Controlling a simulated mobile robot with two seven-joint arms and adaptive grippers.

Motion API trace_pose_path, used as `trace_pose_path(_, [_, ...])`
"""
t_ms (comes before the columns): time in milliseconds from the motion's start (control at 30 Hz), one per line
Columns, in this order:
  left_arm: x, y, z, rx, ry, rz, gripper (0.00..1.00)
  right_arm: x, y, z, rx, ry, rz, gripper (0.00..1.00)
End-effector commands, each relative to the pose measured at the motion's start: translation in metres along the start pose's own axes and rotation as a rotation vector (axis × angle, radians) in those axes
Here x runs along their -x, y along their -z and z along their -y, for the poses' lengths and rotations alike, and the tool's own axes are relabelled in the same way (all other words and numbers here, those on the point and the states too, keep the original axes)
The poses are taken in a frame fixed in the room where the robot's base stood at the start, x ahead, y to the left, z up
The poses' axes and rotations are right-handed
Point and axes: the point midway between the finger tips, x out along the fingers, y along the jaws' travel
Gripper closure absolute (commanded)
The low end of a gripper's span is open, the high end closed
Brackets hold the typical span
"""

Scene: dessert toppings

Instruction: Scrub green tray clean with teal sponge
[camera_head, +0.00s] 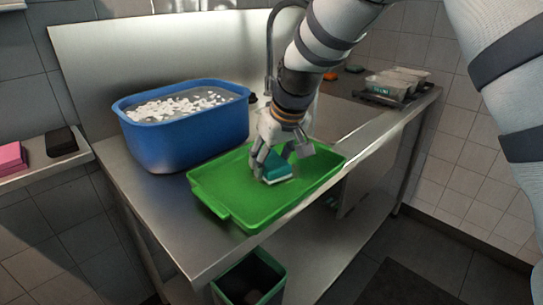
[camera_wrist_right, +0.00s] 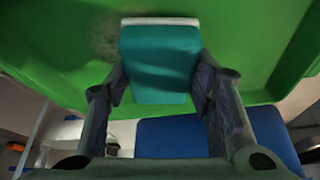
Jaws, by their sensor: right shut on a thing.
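The green tray (camera_head: 233,206) lies on the steel counter, in front of the blue tub. The teal sponge (camera_head: 277,168), with a pale lower layer, is over the middle of the tray and seems to touch its floor. My right gripper (camera_head: 274,164) comes down from above and is shut on the sponge. In the right wrist view the sponge (camera_wrist_right: 160,62) sits between the two fingers, its pale edge against the tray (camera_wrist_right: 50,55). A dark smudge (camera_wrist_right: 104,38) shows on the tray beside the sponge. My left gripper is not in view.
A blue tub (camera_head: 188,143) with white foam stands behind the tray on the left. A faucet (camera_head: 271,50) rises behind my arm. Several containers (camera_head: 395,82) stand at the far right end. A green bin (camera_head: 250,281) is below the counter's front edge.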

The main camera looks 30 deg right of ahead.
Motion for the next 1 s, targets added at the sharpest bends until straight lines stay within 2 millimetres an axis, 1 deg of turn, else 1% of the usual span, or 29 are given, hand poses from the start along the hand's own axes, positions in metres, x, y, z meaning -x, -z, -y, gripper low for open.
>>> trace_pose_path(533, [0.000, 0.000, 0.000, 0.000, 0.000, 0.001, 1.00, -0.008, -0.004, 0.000, 0.000, 0.000, 0.000, 0.73])
trace_pose_path(833, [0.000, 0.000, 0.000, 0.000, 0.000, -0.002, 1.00, 0.005, -0.031, -0.008, -0.001, 0.001, 0.000, 0.73])
trace_pose_path(1000, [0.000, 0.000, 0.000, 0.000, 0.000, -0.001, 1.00, 0.006, -0.036, -0.009, 0.000, 0.001, -0.001, 0.73])
